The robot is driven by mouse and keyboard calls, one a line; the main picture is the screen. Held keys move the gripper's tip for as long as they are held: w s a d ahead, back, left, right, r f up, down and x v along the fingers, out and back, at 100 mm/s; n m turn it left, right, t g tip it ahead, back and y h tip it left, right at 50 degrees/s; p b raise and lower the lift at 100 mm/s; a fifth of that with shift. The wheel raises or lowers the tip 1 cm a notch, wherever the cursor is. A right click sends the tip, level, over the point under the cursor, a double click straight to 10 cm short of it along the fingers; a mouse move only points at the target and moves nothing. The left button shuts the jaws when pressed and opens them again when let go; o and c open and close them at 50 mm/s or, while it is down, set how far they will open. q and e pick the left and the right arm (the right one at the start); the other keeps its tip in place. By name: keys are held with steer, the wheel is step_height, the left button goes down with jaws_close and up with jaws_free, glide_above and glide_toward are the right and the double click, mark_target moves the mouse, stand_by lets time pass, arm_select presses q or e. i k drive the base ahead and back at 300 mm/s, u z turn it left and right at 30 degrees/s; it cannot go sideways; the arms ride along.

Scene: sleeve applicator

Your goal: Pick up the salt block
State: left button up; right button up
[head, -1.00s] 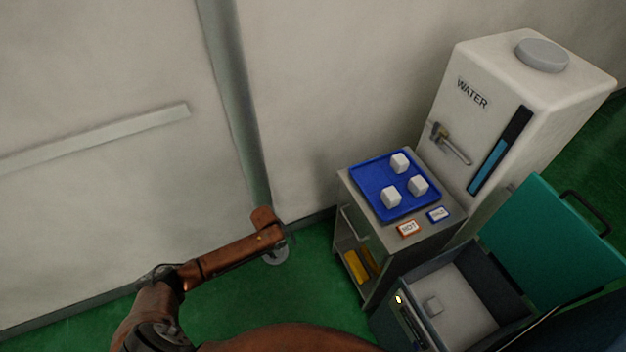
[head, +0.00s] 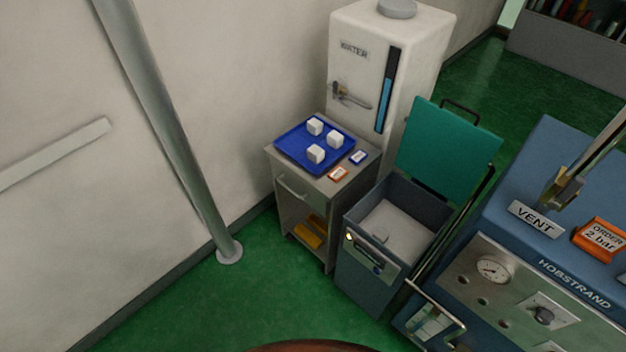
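Three white blocks sit apart on a blue tray (head: 290,139), on top of a small grey cabinet: one at the back (head: 315,126), one at the right (head: 335,139) and one at the front (head: 316,154). No label shows which is the salt block. Neither of my grippers is in view.
The bin's teal lid (head: 448,150) stands open. A white water tank (head: 360,70) stands behind the cabinet (head: 300,195). A blue machine (head: 550,150) with a gauge and a metal rod is at the right. A pole (head: 175,130) is at the left.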

mark_target(316, 154)
steer(key=z, duration=0.15)
steer(key=k, duration=0.4)
steer(key=u, duration=1)
steer(key=i, duration=1.55)
steer(key=z, duration=0.65)
